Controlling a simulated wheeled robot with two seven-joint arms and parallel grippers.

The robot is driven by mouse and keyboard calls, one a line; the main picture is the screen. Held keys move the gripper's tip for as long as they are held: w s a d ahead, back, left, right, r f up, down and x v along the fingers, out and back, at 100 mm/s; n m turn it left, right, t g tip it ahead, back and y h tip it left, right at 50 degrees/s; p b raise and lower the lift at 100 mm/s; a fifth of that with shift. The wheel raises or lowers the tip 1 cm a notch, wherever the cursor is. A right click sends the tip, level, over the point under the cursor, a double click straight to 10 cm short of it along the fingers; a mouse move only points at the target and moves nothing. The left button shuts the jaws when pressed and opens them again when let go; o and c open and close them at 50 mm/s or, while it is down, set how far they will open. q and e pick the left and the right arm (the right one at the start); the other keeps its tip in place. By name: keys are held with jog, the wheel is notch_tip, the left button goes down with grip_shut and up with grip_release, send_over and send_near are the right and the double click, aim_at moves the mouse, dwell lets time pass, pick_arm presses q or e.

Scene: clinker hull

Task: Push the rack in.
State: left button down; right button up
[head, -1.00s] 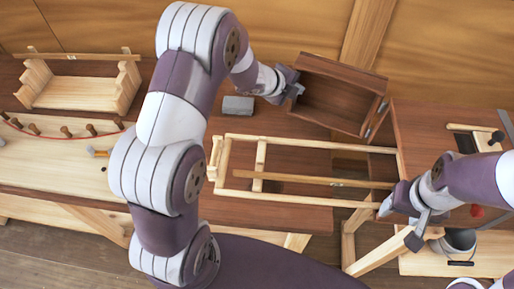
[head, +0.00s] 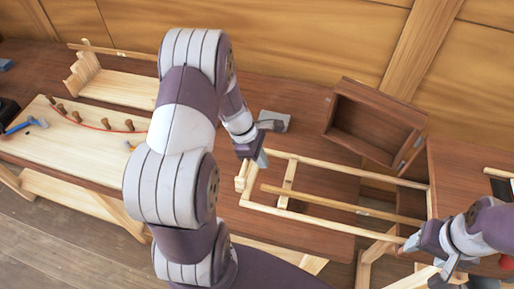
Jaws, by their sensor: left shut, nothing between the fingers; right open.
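The rack is a light wooden frame (head: 312,216) that sticks out to the left from the dark wooden cabinet (head: 455,165) on the right. It has two long rails, a crosspiece, and an upright end piece (head: 241,180) at its left end. A long thin bar (head: 335,203) lies lengthwise between the rails. My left gripper (head: 262,160) is shut and empty beside the rack's far left corner, close to the end piece; I cannot tell whether they touch. My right gripper (head: 440,262) is open near the rack's near right end, by the cabinet's front.
An open dark wooden box (head: 375,122) stands behind the rack. A grey block (head: 273,120) lies behind my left gripper. A pale board with pegs and a red cord (head: 50,133) and a wooden stand (head: 120,85) are on the left. Bare bench top shows around the rack's left end.

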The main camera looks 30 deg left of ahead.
pick_arm(q)
jog(key=d+f, duration=0.1)
jog(key=w+d+p, duration=0.1)
jog(key=d, duration=0.1)
jog(key=d+f, duration=0.1)
jog(key=shift+w+d+f, duration=0.2)
jog(key=shift+d+f, duration=0.1)
jog(key=shift+d, duration=0.1)
pick_arm(e)
jog(key=shift+r, duration=0.7)
